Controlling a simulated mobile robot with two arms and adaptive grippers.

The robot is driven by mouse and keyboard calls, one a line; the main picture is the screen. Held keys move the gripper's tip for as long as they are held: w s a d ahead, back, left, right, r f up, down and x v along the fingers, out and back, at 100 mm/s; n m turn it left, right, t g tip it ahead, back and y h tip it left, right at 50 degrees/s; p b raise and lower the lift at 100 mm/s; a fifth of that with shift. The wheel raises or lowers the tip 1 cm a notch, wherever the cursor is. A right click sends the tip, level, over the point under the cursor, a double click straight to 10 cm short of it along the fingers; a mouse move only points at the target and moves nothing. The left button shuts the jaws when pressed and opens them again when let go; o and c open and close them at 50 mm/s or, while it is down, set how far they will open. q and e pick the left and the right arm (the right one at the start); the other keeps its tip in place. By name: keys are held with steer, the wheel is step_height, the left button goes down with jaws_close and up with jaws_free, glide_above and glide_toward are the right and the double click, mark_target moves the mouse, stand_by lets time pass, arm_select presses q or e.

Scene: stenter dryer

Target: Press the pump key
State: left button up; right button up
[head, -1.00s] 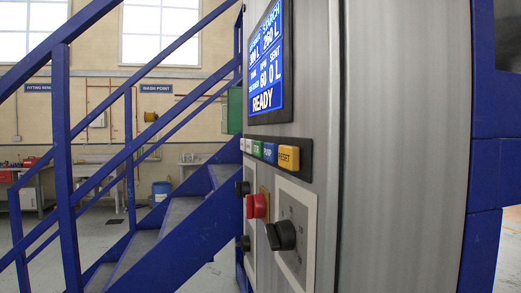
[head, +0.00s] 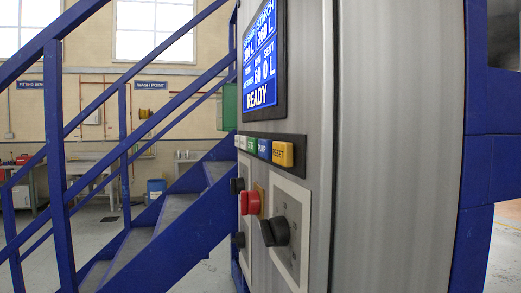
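The pump key is the blue key (head: 264,149) in a row of coloured keys on the grey control cabinet, seen at a steep angle. A yellow reset key (head: 283,154) is to its right, and a green key (head: 250,145) and a white key to its left. The screen (head: 262,56) above them is lit blue and reads READY. Below are a red button (head: 249,202) and a black knob (head: 275,232). Neither of my grippers shows in the head view.
A blue-railed staircase (head: 159,240) rises just left of the cabinet. The cabinet's bare steel side (head: 398,150) fills the right, edged by a blue post (head: 477,170). Open floor, benches and a wash point sign (head: 150,86) lie behind the stairs.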

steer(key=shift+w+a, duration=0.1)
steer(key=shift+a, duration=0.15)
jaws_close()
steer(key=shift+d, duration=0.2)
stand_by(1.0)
